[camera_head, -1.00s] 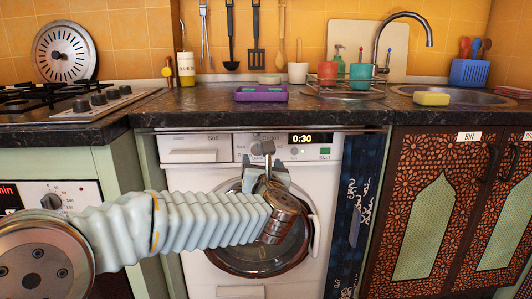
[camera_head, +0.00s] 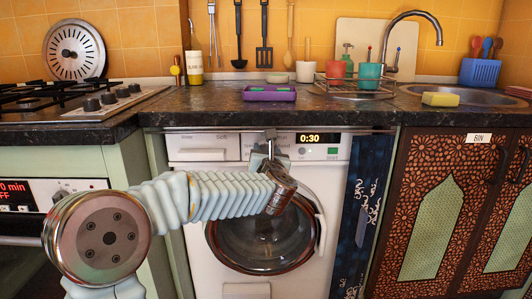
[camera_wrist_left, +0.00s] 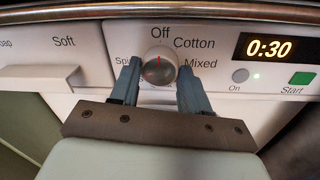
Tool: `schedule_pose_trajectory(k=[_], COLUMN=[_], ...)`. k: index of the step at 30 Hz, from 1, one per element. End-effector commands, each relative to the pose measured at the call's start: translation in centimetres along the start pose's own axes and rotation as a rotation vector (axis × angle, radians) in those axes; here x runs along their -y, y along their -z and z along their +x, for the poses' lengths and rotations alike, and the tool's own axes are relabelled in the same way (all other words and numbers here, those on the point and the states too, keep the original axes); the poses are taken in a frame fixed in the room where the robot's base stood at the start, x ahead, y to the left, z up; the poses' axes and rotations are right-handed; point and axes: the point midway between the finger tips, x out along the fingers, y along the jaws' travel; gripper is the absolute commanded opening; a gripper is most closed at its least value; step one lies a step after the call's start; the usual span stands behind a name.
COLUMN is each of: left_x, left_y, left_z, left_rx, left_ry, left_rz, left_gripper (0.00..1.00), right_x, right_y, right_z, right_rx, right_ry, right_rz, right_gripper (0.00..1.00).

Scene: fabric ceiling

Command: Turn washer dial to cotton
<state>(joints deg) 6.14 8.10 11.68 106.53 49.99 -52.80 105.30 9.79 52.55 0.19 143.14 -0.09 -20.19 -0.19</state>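The washer (camera_head: 186,215) is white, with a control panel along its top. Its round silver dial (camera_wrist_left: 159,66) shows in the left wrist view, with a red mark pointing up at "Off". "Cotton" is printed to its upper right, "Mixed" to its right and "Spin" to its left, partly covered by a finger. My left gripper (camera_wrist_left: 157,78) is open, with one finger on each side of the dial and small gaps visible. In the head view the left gripper (camera_head: 269,150) is at the panel and hides the dial. My right gripper is not in view.
The display (camera_wrist_left: 269,47) reads 0:30. A grey On button (camera_wrist_left: 240,75) and a green Start button (camera_wrist_left: 302,79) sit right of the dial, a drawer handle (camera_wrist_left: 38,77) left. The dark countertop (camera_head: 220,112) overhangs the panel. A patterned cloth (camera_head: 361,205) hangs at right.

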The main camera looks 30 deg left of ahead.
Motion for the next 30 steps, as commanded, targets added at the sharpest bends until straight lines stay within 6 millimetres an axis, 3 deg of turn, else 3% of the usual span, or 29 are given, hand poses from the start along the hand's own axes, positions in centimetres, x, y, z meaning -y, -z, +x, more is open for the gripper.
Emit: schedule_pose_trajectory(k=[1, 5, 17, 30], left_x=[0.0, 0.0, 0.1, 0.1], left_y=[0.0, 0.0, 0.2, 0.2], left_z=[0.0, 0.0, 0.0, 0.0], left_rx=[0.0, 0.0, 0.006, 0.028], left_ry=[0.0, 0.001, 0.0, -0.005], left_rz=[0.0, 0.0, 0.093, 0.444], left_gripper=[0.33, 0.16, 0.16, 0.16], right_x=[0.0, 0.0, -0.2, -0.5], right_y=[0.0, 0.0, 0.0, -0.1], right_z=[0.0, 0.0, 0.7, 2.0], right_rx=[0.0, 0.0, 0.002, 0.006], right_ry=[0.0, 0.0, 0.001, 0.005], right_rz=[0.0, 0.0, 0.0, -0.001], right_gripper=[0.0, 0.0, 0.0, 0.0])
